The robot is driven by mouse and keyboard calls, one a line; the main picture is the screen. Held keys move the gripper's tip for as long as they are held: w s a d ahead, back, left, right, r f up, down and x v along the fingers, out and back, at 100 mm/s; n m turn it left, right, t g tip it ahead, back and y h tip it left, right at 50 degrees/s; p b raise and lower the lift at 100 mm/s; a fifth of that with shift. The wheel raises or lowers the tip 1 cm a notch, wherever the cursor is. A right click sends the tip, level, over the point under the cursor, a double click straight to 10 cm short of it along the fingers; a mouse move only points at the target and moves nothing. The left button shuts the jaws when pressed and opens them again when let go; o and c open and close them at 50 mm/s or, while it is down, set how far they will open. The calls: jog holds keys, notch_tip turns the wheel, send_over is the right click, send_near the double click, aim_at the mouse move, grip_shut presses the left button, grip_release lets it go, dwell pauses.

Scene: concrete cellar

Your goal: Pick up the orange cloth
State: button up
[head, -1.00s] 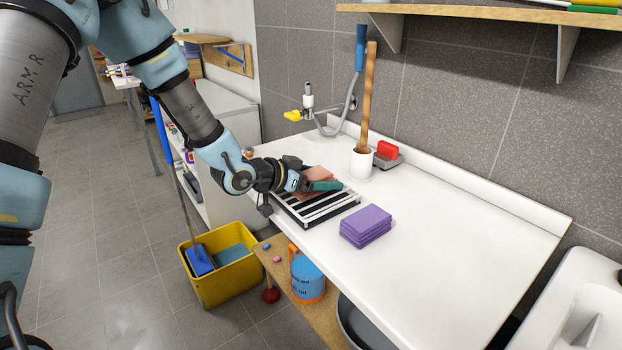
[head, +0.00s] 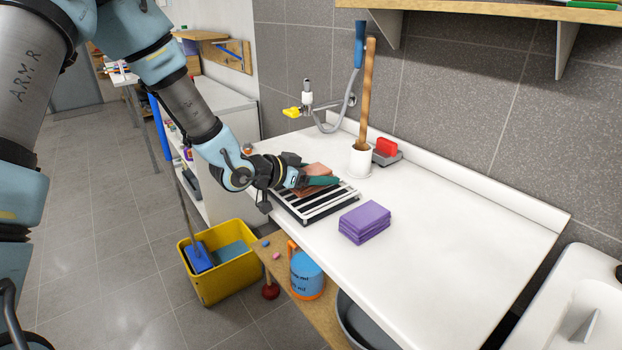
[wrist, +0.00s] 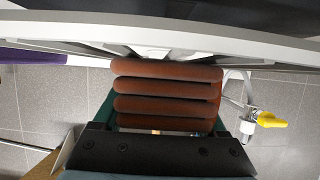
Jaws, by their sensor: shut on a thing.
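The orange cloth (head: 318,168) is a folded, brownish-orange stack at the striped black-and-white rack (head: 322,208) on the white counter. My gripper (head: 316,180) is at the cloth, with a green finger along its near side. In the wrist view the cloth's rounded folds (wrist: 165,88) fill the space in front of the dark gripper body, with green finger edges showing beside them. My gripper is shut on the cloth. Whether the cloth still touches the rack is hard to tell.
A purple folded cloth stack (head: 365,222) lies to the right on the counter. A white cup with a wooden handle (head: 361,160) and a red block in a grey holder (head: 387,147) stand behind. A yellow bucket (head: 218,286) is on the floor. The counter's right side is clear.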

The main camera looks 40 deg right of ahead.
aim_at(319, 168)
notch_tip(319, 168, up, 10)
jog(key=shift+f+b, duration=0.1)
jog(key=shift+b, duration=0.55)
